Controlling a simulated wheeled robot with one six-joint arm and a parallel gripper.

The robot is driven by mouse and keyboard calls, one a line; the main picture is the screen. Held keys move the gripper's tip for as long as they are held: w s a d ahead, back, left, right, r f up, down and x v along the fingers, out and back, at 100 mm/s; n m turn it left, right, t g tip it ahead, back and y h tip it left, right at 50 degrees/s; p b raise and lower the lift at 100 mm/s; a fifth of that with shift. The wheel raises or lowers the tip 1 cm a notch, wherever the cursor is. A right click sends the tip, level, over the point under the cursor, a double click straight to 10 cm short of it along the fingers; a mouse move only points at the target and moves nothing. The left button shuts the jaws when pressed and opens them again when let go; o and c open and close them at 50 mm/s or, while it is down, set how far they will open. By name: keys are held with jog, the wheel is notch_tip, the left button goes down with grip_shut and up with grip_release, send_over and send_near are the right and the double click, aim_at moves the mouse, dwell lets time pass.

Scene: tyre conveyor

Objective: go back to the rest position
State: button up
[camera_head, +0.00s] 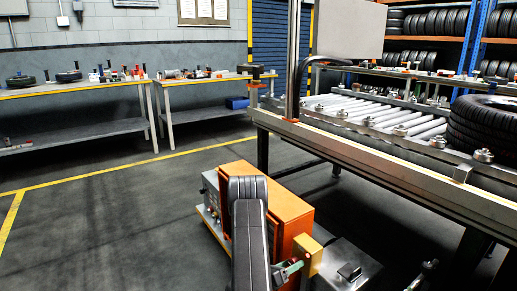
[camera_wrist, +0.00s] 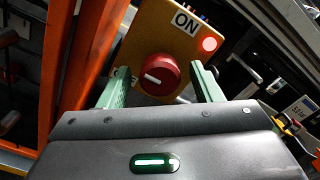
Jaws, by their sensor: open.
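My gripper (camera_wrist: 163,88) is open in the wrist view, with its two green fingers apart. A red round knob (camera_wrist: 161,74) with a white mark sits between the fingertips, and I cannot tell whether they touch it. The knob is on a yellow panel (camera_wrist: 150,38) with an "ON" label and a lit red lamp (camera_wrist: 209,44). In the head view my gripper (camera_head: 292,269) is low in front, beside the yellow box (camera_head: 308,254). My dark arm link hides part of the orange machine (camera_head: 285,205).
A roller conveyor (camera_head: 390,117) with a metal rail runs across the right, bearing stacked tyres (camera_head: 488,125). Workbenches (camera_head: 75,89) with small items stand along the back wall. Tyre shelves (camera_head: 432,40) are behind. The floor at the left (camera_head: 100,220) is clear.

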jog(key=shift+m+b, duration=0.85)
jog(key=shift+m, duration=2.85)
